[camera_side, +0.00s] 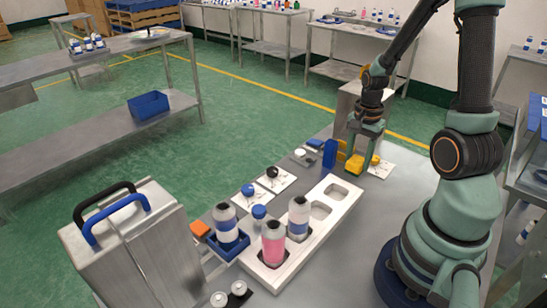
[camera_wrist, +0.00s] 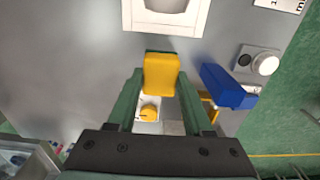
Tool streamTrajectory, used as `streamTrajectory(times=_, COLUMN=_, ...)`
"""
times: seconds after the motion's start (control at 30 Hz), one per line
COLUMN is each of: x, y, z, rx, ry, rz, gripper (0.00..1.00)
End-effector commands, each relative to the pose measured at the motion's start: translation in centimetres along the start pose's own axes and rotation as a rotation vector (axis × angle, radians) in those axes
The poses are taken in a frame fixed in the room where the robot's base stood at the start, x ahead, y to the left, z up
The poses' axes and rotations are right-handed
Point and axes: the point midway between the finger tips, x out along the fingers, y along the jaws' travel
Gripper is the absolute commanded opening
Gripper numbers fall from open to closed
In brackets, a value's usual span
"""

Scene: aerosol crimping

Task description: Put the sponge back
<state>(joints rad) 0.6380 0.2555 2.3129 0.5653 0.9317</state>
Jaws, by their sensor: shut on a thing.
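The sponge is a yellow block with a dark green edge and shows between my gripper's fingertips in the wrist view (camera_wrist: 161,74). In the side view the sponge (camera_side: 354,166) shows low under the fingers, near the table's far end. My gripper (camera_side: 362,150) points down and is shut on the sponge. In the wrist view its two green fingers (camera_wrist: 160,95) flank the block. I cannot tell whether the sponge touches the table. A yellow holder-like piece (camera_side: 342,148) stands just left of my gripper, beside an upright blue block (camera_side: 330,154); the fingers partly hide it in the wrist view.
A white rack (camera_side: 318,228) holds a pink bottle (camera_side: 273,244) and a white-grey bottle (camera_side: 298,218); its far slots are empty. A yellow knob (camera_side: 375,160) sits on a white plate right of my gripper. A white knob (camera_wrist: 265,63) lies beyond the blue block. Bare table separates rack and sponge.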

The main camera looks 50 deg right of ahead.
Motion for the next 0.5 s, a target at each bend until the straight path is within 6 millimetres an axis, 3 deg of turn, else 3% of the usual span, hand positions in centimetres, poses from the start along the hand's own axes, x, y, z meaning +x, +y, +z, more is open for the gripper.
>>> streamTrajectory(times=0.3, x=3.4, y=0.1, z=0.1, rx=0.0, ry=-0.002, rz=0.003, gripper=0.0)
streamTrajectory(times=0.5, x=3.6, y=0.0, z=0.0, rx=0.0, ry=0.001, rz=-0.001, gripper=0.0)
